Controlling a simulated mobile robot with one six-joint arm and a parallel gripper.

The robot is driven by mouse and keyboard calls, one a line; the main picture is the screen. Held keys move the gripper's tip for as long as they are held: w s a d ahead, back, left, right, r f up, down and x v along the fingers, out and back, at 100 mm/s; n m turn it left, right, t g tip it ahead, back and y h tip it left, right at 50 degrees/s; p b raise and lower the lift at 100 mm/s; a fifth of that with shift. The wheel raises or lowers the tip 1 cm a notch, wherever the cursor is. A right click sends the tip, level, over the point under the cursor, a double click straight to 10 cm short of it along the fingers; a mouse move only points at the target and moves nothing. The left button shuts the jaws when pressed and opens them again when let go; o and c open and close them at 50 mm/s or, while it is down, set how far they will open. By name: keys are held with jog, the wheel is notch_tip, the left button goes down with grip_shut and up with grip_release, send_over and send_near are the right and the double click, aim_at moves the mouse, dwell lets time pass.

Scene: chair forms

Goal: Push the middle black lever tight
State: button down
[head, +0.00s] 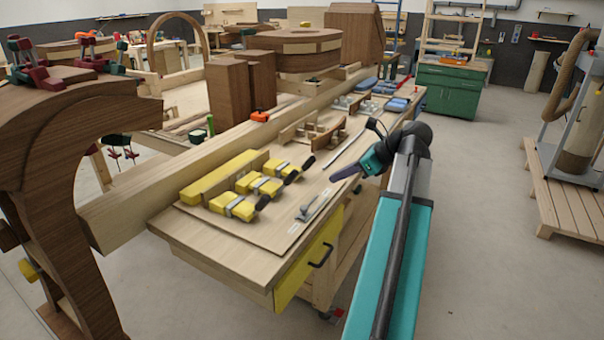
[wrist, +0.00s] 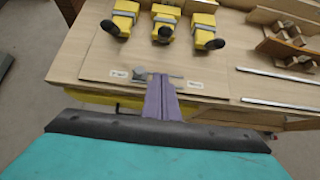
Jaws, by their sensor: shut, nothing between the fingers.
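Three yellow clamps with black levers sit in a row on a thin board on the workbench. The middle black lever (head: 291,177) sticks out from its yellow clamp (head: 262,183) toward my gripper; it also shows in the wrist view (wrist: 162,34). The other levers (wrist: 111,28) and (wrist: 214,43) stand on either side. My gripper (head: 336,175) is shut and empty, its purple fingers (wrist: 160,82) together, above the front part of the board. The fingertips are apart from the middle lever, which lies beyond them in the wrist view.
A small metal piece (head: 312,206) lies between white labels near the board's front edge. A metal rail (head: 355,144) and brown wooden forms (head: 312,138) lie farther along. A yellow beam (head: 222,175) runs behind the clamps. The bare board between fingers and levers is mostly clear.

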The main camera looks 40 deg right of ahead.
aim_at(287, 182)
jog(key=shift+w, duration=0.2)
jog(key=shift+s, duration=0.1)
jog(key=shift+f, duration=0.15)
jog(key=p+x, duration=0.2)
jog(key=x, duration=0.7)
jog(key=shift+w+f, duration=0.1)
jog(key=shift+w, duration=0.25)
jog(key=shift+w+a+r+p, duration=0.2)
jog(key=shift+w+r+p, duration=0.15)
jog(key=shift+w+r, duration=0.35)
jog(key=shift+w+a+r+p, duration=0.25)
jog(key=shift+w+r+p, duration=0.1)
jog(key=shift+w, duration=0.55)
jog(key=shift+d+r, duration=0.1)
